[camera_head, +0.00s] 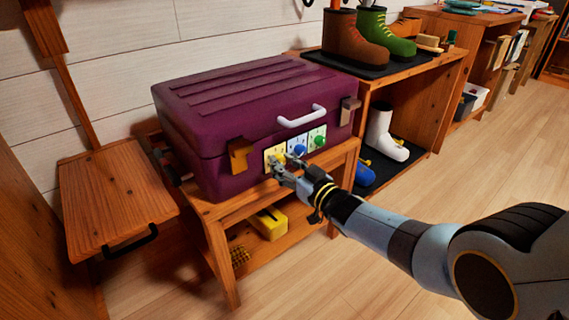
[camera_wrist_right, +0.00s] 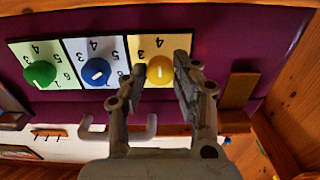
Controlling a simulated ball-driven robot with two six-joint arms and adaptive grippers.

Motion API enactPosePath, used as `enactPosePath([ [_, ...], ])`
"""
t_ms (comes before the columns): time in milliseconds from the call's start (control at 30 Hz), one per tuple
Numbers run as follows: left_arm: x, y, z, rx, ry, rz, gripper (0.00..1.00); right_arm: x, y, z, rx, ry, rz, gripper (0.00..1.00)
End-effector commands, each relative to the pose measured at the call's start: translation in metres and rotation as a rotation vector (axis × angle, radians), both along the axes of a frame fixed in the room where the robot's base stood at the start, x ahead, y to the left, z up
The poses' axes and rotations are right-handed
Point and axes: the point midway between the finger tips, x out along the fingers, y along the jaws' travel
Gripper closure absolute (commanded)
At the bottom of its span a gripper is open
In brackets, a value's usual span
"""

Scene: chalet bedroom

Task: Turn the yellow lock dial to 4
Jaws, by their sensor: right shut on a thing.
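A purple suitcase (camera_head: 240,105) lies on a wooden stand. Its front carries yellow, blue and green number plates with dials. The yellow dial (camera_wrist_right: 159,70) shows in the right wrist view with a pale mark on it; its number plate (camera_wrist_right: 150,42) appears upside down there. My right gripper (camera_head: 276,166) is at the yellow plate (camera_head: 272,152), with one finger on either side of the dial, shut on it. The head view does not show the dial clearly behind the fingers. The exact number at the mark is too small to tell. My left gripper is not in view.
The blue dial (camera_head: 299,150) and green dial (camera_head: 318,141) sit right of the yellow plate. A brown latch (camera_head: 239,155) is close on its left, and a white handle (camera_head: 302,117) is above. A shoe shelf (camera_head: 425,105) stands at right. The floor in front is clear.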

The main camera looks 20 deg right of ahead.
Motion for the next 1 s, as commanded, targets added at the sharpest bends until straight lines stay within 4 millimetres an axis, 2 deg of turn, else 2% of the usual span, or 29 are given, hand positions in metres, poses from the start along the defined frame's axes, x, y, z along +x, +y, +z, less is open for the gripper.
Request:
enactPosePath([
  [467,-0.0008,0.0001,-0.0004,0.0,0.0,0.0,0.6,-0.0016,0.0,-0.0029,0.013,0.011,0.0,1.0],
  [500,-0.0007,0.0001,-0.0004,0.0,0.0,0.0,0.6,-0.0016,0.0,-0.003,0.013,0.011,0.0,0.69],
  [667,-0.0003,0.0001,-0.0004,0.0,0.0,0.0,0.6,-0.0011,0.0001,-0.002,0.013,0.009,0.0,0.49],
  [1000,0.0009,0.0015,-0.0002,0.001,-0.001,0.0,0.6,-0.0035,-0.0009,-0.0017,0.012,0.007,0.0,0.49],
])
